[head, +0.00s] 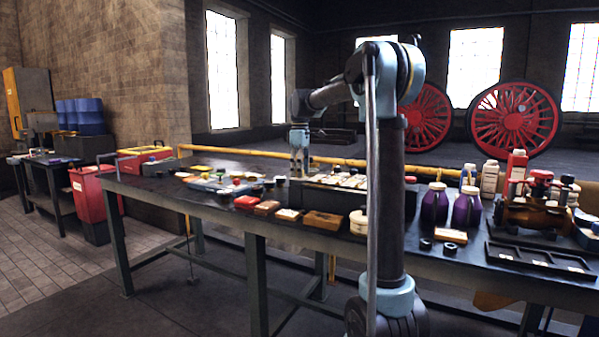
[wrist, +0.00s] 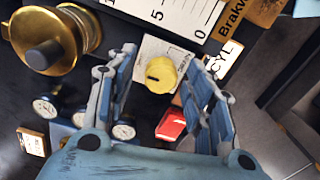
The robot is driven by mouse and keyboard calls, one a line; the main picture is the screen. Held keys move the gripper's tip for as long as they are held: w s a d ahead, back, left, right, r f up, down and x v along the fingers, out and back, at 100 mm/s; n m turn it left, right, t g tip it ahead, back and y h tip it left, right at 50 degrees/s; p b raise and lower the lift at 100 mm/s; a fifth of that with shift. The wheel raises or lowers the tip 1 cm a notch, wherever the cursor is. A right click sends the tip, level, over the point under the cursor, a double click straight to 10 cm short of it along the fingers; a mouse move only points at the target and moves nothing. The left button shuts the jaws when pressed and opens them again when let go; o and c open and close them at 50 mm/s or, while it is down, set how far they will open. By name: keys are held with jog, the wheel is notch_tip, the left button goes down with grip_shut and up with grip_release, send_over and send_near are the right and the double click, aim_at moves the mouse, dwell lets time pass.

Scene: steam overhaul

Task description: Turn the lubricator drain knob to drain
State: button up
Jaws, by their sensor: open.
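A round yellow knob (wrist: 160,74) with a dark slot mark sits on a small pale plate (wrist: 147,49) in the wrist view. I cannot read the plate's small print or tell for certain that this is the lubricator drain knob. My gripper (wrist: 163,86) is open, with one blue finger on each side of the knob and visible gaps between. Nothing is held. In the head view my gripper (head: 299,165) points down over the crowded workbench (head: 215,208), and the knob under it cannot be made out.
A brass cylinder with a dark knob (wrist: 45,57) stands left of the fingers. Dial gauges (wrist: 123,131) and a red block (wrist: 171,124) lie near them. A white scale (wrist: 170,15) and a "CYL" label (wrist: 222,61) are close by. Purple bottles (head: 434,206) stand farther right on the bench.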

jog(key=c, duration=1.1)
jog(key=shift+m, duration=0.4)
jog(key=m, duration=0.8)
jog(key=shift+w, duration=0.1)
jog(key=m, duration=0.5)
jog(key=shift+r+m, duration=0.1)
jog(key=shift+m, duration=1.9)
